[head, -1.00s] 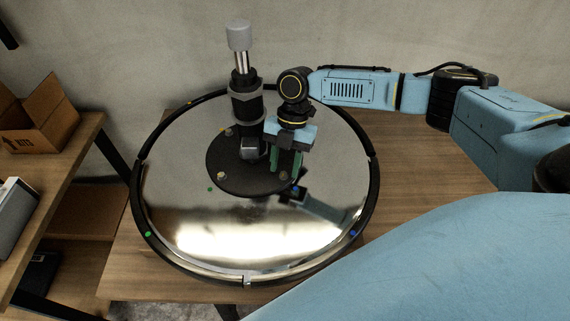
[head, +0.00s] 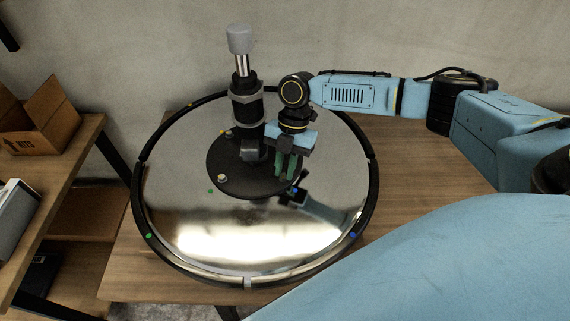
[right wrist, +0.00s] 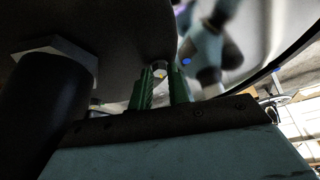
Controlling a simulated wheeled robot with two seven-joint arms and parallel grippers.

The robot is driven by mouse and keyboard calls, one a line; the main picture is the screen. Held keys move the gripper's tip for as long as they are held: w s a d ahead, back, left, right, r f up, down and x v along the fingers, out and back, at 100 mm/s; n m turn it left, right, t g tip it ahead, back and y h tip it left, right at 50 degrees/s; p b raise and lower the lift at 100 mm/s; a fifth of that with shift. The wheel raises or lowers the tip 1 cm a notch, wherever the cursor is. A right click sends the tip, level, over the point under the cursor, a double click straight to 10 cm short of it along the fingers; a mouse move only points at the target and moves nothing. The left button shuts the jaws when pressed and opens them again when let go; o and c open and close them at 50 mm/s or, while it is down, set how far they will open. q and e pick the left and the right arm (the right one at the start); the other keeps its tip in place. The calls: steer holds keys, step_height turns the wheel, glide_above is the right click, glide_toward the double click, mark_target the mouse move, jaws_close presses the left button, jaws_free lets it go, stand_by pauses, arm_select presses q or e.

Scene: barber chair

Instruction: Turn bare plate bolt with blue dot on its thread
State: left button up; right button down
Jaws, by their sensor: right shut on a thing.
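The black round plate (head: 219,158) lies at the middle of the shiny chair base. My right gripper (head: 285,174) points down at the plate's near-right edge, by the small blue dot (head: 295,190) on the chrome. Its green fingers are shut on a bolt there, which they hide in the head view. In the right wrist view the bolt head (right wrist: 159,67) shows between the two green fingertips, with the blue dot (right wrist: 187,61) close by. My left gripper is out of view.
The chair's upright column (head: 246,105) stands close left of my right gripper. Another bolt (head: 222,178) sits at the plate's near-left edge, by a green dot (head: 210,191). A cardboard box (head: 40,118) is on the left shelf. The near chrome surface is clear.

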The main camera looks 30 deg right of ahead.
steer(key=shift+r+m+p, duration=0.1)
steer(key=shift+m+p, duration=0.2)
steer(key=m+p, duration=0.1)
steer(key=p, duration=0.1)
steer(key=m+t+p, duration=0.1)
steer(key=m, duration=0.1)
steer(key=shift+s+d+r+y+p, duration=0.1)
steer(key=shift+s+y+p, duration=0.2)
steer(key=shift+p, duration=0.1)
steer(key=m+t+p, duration=0.1)
steer(key=m+p, duration=0.2)
steer(key=p, duration=0.1)
steer(key=m+t+p, duration=0.2)
steer(key=m+p, duration=0.1)
steer(key=m, duration=0.1)
steer(key=shift+s+p, duration=0.15)
steer(key=shift+p, duration=0.2)
arm_select(q)
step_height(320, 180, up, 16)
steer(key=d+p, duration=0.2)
steer(key=p, duration=0.1)
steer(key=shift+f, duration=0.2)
arm_select(e)
steer(key=shift+m+t, duration=0.6)
steer(key=shift+m, duration=1)
steer(key=shift+h, duration=0.4)
